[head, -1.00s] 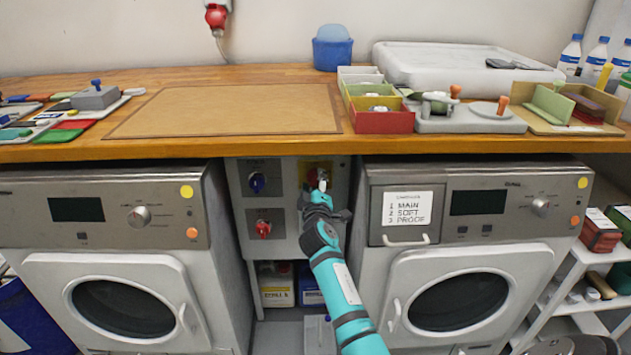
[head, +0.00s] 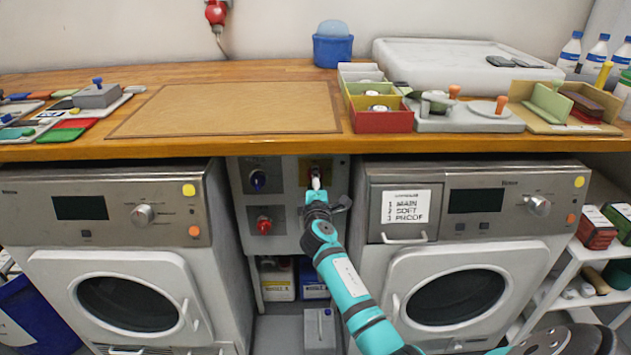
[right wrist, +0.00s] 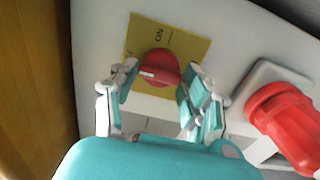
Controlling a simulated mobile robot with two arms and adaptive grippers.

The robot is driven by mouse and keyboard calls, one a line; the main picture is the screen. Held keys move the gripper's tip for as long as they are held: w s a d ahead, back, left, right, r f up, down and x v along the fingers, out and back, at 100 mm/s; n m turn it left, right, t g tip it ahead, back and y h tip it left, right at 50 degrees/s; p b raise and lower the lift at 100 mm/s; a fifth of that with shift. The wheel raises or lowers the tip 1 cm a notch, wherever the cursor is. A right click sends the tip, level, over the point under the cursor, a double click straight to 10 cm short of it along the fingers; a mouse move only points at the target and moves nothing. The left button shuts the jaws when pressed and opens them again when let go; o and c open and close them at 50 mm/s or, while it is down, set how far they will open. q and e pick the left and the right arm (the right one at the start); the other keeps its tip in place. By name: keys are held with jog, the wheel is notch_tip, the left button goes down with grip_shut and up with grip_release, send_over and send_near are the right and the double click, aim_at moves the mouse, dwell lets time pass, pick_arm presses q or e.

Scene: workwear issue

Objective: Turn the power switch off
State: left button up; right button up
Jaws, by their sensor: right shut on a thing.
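The power switch is a red rotary knob (right wrist: 163,65) on a yellow plate (right wrist: 190,45) in the right wrist view. A white mark on the knob points left in that view, and "ON" is printed on the plate. In the head view the plate (head: 327,167) is at the upper right of the grey panel between two machines. My right gripper (right wrist: 159,88) is shut on the knob, one finger on each side. In the head view the right gripper (head: 316,188) hides most of the switch. My left gripper is not in view.
A dark blue knob (head: 257,181) and a red plug-like fitting (head: 264,225) sit on the same panel, left of the switch. The wooden worktop (head: 190,148) overhangs it. Front-loading machines stand on both sides; the right one has a drawer handle (head: 405,238) close by.

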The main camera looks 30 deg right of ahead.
dwell(0.3)
jog(key=o, duration=1.2)
jog(key=v, duration=1.2)
jog(key=shift+s, duration=0.1)
